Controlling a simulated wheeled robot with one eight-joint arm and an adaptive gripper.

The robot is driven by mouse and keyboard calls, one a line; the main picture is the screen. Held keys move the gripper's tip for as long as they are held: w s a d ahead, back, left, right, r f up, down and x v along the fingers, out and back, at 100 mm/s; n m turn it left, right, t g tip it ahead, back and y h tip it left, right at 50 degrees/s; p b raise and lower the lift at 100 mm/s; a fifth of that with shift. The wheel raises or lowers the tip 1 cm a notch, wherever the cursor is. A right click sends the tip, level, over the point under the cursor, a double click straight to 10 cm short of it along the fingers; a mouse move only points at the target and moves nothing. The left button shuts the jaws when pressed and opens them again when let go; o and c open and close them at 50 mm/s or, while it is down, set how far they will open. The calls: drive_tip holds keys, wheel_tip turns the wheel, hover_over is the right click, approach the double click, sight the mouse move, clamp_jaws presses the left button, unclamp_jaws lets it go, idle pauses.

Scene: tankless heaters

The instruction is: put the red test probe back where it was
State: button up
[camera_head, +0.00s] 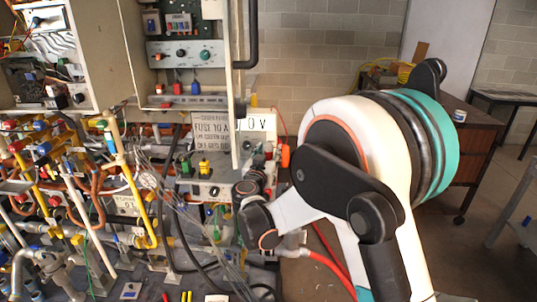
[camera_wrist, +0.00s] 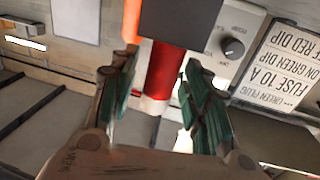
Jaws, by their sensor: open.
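In the wrist view, my gripper (camera_wrist: 159,68) is open, with one green-padded finger on each side of a red cylinder (camera_wrist: 163,72). The cylinder looks like the red test probe. Its top meets a dark block (camera_wrist: 180,22), and I cannot tell whether the fingers touch it. An orange part (camera_wrist: 132,20) is just left of the block. In the head view, a small orange-red piece (camera_head: 285,155) hangs beside the panel, but I cannot tell if it is the same thing. My arm hides much of that area, and my gripper cannot be made out there.
A panel with a black knob (camera_wrist: 232,47) and a printed fuse sign (camera_wrist: 283,62) stand close right of the gripper. In the head view, crowded pipes and valves (camera_head: 75,180) fill the left. A wooden cabinet (camera_head: 480,150) stands behind my arm.

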drive_tip(key=shift+s+r, duration=0.15)
drive_tip(key=shift+r, duration=0.05)
drive_tip(key=s+a+p, duration=0.2)
drive_tip(key=s, duration=0.9)
drive_tip(key=shift+s+a, duration=0.15)
drive_tip(key=shift+s, duration=0.1)
